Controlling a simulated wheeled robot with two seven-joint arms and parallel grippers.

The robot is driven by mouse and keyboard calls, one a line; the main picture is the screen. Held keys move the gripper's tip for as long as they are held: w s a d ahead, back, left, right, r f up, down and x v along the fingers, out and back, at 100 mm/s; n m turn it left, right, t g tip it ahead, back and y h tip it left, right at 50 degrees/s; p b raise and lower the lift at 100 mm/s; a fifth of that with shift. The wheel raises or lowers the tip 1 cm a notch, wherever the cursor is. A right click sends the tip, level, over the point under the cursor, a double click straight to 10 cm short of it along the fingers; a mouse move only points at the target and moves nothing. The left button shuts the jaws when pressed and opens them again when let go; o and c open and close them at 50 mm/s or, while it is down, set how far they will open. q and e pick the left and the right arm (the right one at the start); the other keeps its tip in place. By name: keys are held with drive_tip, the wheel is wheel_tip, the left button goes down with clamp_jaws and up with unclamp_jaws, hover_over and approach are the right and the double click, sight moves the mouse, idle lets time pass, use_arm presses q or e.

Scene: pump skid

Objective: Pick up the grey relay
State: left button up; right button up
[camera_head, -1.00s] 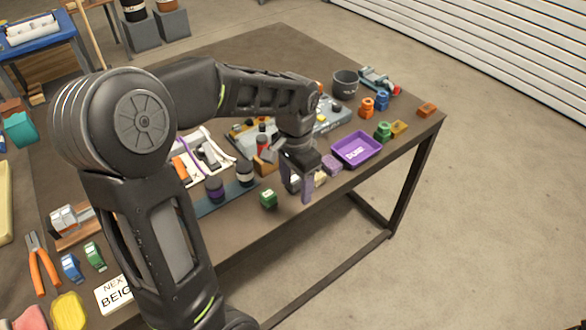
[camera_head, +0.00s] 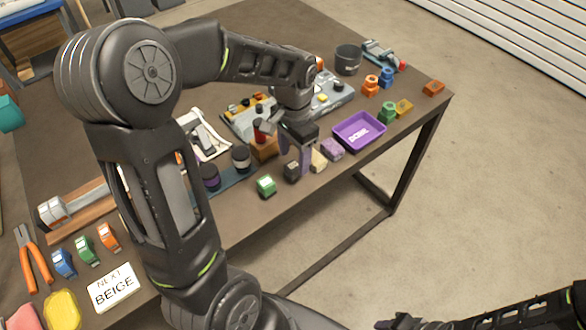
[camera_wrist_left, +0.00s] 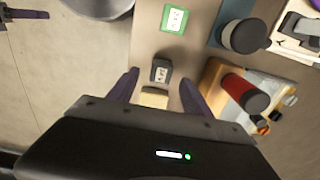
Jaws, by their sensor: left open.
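The grey relay (camera_head: 291,171) is a small dark block with a pale label, standing on the table near its front edge. In the left wrist view the grey relay (camera_wrist_left: 161,70) lies just ahead of the gap between my left fingertips. My left gripper (camera_head: 297,158) is open and empty, pointing down over the table; its two purple-grey fingers also show in the left wrist view (camera_wrist_left: 160,90). A beige block (camera_head: 318,160) sits beside the grey relay, partly under the gripper. My right gripper (camera_head: 402,322) is at the bottom edge, its jaws unclear.
A green relay (camera_head: 266,185) stands left of the grey one, a purple block (camera_head: 333,149) to the right. A purple tray (camera_head: 359,131) lies further right. Dark cylinders (camera_head: 241,158) and a red-and-black part (camera_wrist_left: 245,94) stand close by. A card reading "NEXT BEIGE" (camera_head: 113,287) lies at the left.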

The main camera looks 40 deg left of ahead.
sight(293, 165)
use_arm(q)
drive_tip(key=shift+s+a+f+p, duration=0.1)
drive_tip(key=shift+f+p, duration=0.35)
drive_tip(key=shift+f, duration=2.15)
clamp_jaws()
drive_tip(key=shift+r, duration=0.15)
wheel_tip(293, 165, up, 10)
drive_tip(key=shift+f+b, duration=0.1)
drive_tip(key=shift+b, duration=0.25)
